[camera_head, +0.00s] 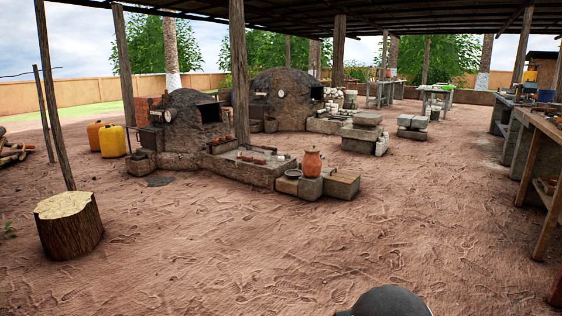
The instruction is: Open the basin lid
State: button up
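I cannot pick out a basin lid for certain in the head view. A low stone-edged trough (243,174) lies in front of the small domed kiln, with small objects on it. A reddish clay jar (312,164) stands upright on a block at the trough's right end. A small dark round dish (293,173) sits just left of the jar. These things are far off and small, so I cannot tell whether any has a lid. My gripper is not in view.
Two mud kilns (185,125) (283,97) stand behind the trough. A tree stump (69,232) is at the left, with yellow jerrycans (113,141) beyond. Wooden workbenches (541,125) line the right. Open dirt floor (270,240) lies between. Posts hold up the roof.

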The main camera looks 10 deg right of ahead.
aim_at(345, 177)
jog(key=z, duration=0.35)
jog(key=i, duration=1.8)
jog(key=z, duration=0.6)
jog(key=i, duration=3.9)
jog(key=u, duration=0.35)
jog(key=i, duration=0.9)
jog(key=u, duration=0.2)
